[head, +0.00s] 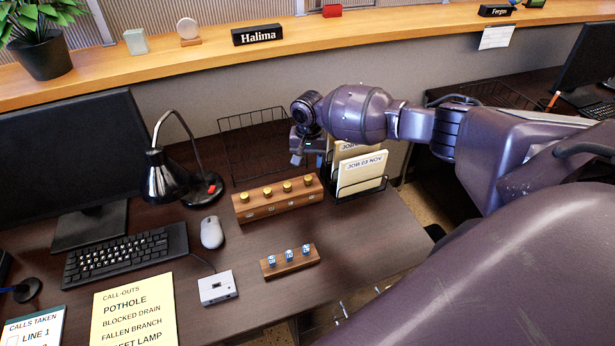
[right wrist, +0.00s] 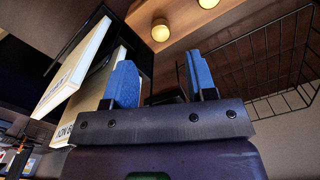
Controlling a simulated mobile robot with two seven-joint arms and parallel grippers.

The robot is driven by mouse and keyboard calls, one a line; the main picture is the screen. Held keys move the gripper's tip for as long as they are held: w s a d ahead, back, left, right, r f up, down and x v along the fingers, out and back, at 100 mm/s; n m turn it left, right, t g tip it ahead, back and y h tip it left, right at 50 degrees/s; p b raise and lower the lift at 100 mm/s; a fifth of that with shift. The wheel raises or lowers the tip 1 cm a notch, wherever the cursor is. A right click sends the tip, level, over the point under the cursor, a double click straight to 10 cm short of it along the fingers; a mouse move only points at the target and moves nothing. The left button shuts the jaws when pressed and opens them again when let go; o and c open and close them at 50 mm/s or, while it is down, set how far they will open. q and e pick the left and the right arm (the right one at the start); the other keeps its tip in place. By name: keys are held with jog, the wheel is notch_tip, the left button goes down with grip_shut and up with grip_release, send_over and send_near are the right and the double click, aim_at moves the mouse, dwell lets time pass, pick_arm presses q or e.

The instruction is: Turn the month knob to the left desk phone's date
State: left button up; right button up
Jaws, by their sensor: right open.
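A wooden block (head: 280,199) with several brass knobs along its top stands on the dark desk. I cannot read which knob is the month knob. Two brass knobs (right wrist: 160,30) also show at the top of the right wrist view. My right gripper (head: 297,158) hangs behind and above the block's right end, beside the paper holder. Its two blue fingers (right wrist: 161,82) are apart with nothing between them, and the knobs are beyond them. No desk phone or date can be made out. My left gripper is not in view.
A rack of job cards (head: 360,172) stands right of the block, close to my gripper. A wire basket (head: 250,150) is behind it. A smaller block with blue-white pieces (head: 290,262), a mouse (head: 211,232) and a lamp (head: 167,178) are nearby. The desk's front right is clear.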

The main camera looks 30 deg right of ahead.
aim_at(308, 178)
notch_tip(308, 178, down, 7)
jog(key=shift+f+b, duration=0.1)
jog(key=shift+b, duration=0.4)
jog(key=c, duration=0.9)
jog(key=shift+n+p, duration=0.5)
jog(key=shift+n, duration=0.3)
jog(key=shift+n+p, duration=0.35)
jog(key=shift+n, duration=1.75)
